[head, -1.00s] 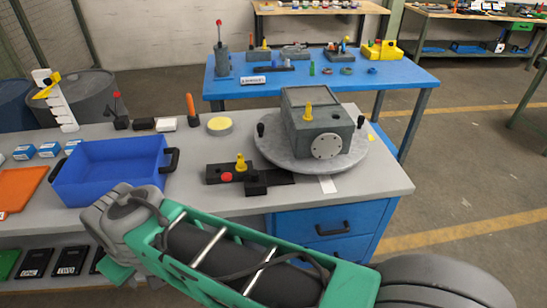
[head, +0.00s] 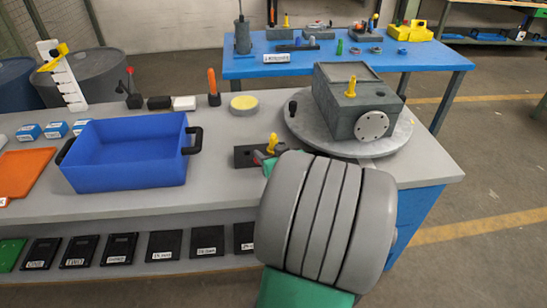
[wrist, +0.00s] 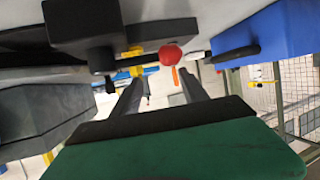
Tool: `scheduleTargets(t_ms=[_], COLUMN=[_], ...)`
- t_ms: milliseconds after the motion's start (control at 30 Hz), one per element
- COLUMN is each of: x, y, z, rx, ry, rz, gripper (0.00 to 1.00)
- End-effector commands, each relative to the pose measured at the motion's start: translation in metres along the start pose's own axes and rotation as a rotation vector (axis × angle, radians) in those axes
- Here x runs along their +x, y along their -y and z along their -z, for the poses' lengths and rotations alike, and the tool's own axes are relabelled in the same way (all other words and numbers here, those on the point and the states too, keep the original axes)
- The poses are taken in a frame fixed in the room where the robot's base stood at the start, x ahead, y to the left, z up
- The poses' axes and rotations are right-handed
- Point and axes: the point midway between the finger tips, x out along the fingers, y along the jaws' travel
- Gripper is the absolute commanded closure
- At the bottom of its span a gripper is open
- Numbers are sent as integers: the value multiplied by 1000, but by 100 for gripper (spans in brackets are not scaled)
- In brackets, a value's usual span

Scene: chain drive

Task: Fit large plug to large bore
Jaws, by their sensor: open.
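A yellow knobbed plug (head: 272,143) stands on a black fixture (head: 246,155) on the grey bench. Another yellow plug (head: 351,87) stands on top of the grey housing (head: 330,105). I cannot tell which is the large plug, and no open bore is clear. The housing's front has a round light plate with small holes (head: 372,125). In the wrist view my gripper (wrist: 157,82) is open and empty, its fingers pointing towards the fixture (wrist: 82,25). A red ball knob (wrist: 170,55) and a yellow part (wrist: 134,62) show past the fingertips. My arm hides the fixture's right side in the head view.
The housing sits on a round grey turntable (head: 400,137) at the bench's right end. A blue bin (head: 125,165) stands left of the fixture; its black handle (head: 195,140) faces the fixture. A yellow-topped disc (head: 244,104) lies behind. A blue table (head: 440,62) stands beyond.

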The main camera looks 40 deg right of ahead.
Motion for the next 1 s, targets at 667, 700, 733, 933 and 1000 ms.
scheduleTargets(t_ms=[667, 700, 733, 933, 1000], x=[70, 72, 73, 72, 72], y=[-47, -47, -48, -48, -48], z=[0, 0, 0, -1, -1], rx=[32, 32, 32, 32, 32], ry=[-91, -91, -91, -91, -91], rz=[-86, -86, -87, -88, -88], gripper=[48, 48, 48, 52, 57])
